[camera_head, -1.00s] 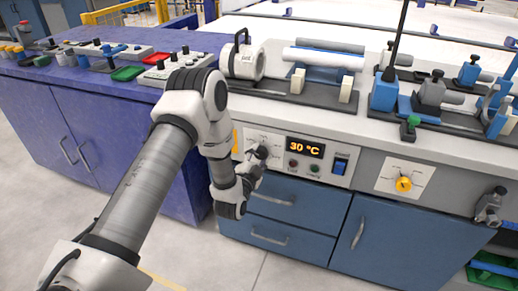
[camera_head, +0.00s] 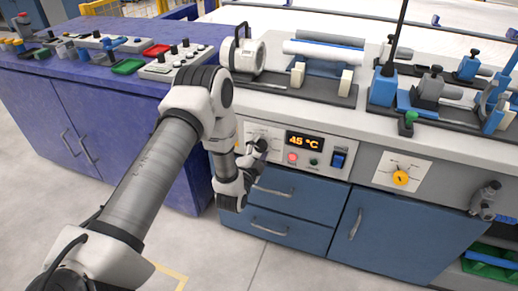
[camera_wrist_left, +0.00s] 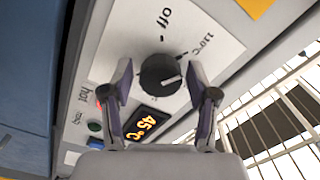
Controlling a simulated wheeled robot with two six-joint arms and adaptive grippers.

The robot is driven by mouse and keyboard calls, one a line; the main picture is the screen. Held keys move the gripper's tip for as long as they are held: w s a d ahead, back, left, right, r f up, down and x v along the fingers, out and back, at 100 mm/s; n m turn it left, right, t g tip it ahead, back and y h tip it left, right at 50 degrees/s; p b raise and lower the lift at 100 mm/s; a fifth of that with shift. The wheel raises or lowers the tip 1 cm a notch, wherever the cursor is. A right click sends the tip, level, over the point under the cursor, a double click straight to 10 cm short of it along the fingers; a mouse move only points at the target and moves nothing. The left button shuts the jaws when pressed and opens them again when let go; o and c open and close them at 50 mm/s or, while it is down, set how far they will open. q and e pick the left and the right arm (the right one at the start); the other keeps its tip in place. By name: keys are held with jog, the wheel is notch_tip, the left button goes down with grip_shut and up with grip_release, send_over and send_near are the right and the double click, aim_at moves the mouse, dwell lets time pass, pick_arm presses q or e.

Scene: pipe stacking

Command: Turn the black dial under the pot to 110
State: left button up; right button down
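The black dial (camera_wrist_left: 158,76) sits on a white label plate below the bench top, with "off" and "110°C" printed around it. In the head view my left gripper (camera_head: 258,150) is at the panel and mostly hides the dial. The display (camera_head: 304,142) reads 45 °C. The white pot (camera_head: 246,56) lies on its side on the bench above. My right gripper is not in view.
A red lamp (camera_head: 292,157) glows beside a green button and a blue switch (camera_head: 338,159). A yellow dial (camera_head: 400,178) is further right. Blue drawers (camera_head: 295,195) lie below the panel. A purple cabinet (camera_head: 110,120) stands left of my arm.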

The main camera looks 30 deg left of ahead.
pick_arm(q)
jog(key=v, duration=0.7)
jog(key=shift+s, duration=0.25)
dwell(0.3)
